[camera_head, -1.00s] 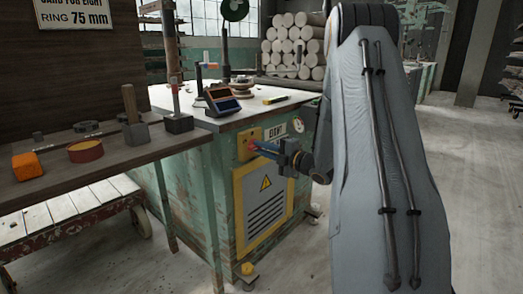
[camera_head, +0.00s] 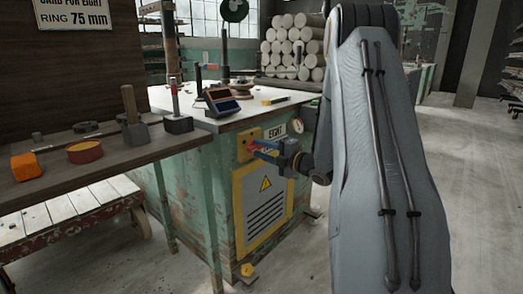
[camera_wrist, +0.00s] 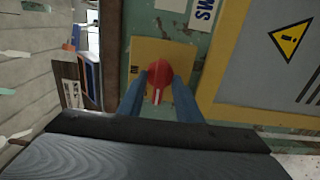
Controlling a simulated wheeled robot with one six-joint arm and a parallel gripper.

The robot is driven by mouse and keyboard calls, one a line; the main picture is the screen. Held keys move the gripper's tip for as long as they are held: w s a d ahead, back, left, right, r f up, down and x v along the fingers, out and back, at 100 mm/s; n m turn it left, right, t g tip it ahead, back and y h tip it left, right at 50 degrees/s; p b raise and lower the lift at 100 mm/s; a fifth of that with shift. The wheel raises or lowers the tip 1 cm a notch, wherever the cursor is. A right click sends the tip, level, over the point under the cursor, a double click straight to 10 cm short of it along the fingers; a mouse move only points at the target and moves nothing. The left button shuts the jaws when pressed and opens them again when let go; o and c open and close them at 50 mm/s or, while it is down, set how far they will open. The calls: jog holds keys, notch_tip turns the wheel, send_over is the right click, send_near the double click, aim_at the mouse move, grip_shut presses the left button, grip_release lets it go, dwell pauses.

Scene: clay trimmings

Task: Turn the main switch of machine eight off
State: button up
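The main switch is a red knob (camera_wrist: 160,72) with a white mark on a yellow plate (camera_wrist: 135,52). In the wrist view the mark points to the bottom of the picture. The plate (camera_head: 243,156) is also in the head view, on the green machine marked EIGHT. My gripper (camera_head: 253,146) is at the switch. Its two blue fingers (camera_wrist: 160,78) lie on either side of the knob, close to its edges. I cannot tell whether they press on it. Part of the plate's lettering is hidden or too small to read.
A yellow-framed panel (camera_head: 241,227) with a warning triangle is below the switch. A round gauge (camera_head: 298,126) is right of the EIGHT label. A dark bench (camera_head: 110,158) with blocks and tools stands at the left. The floor at the right is clear.

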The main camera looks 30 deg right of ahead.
jog(key=p+v, duration=0.1)
jog(key=v, duration=0.6)
jog(key=shift+s+p, duration=0.3)
jog(key=shift+s, duration=0.1)
jog(key=shift+d, duration=0.15)
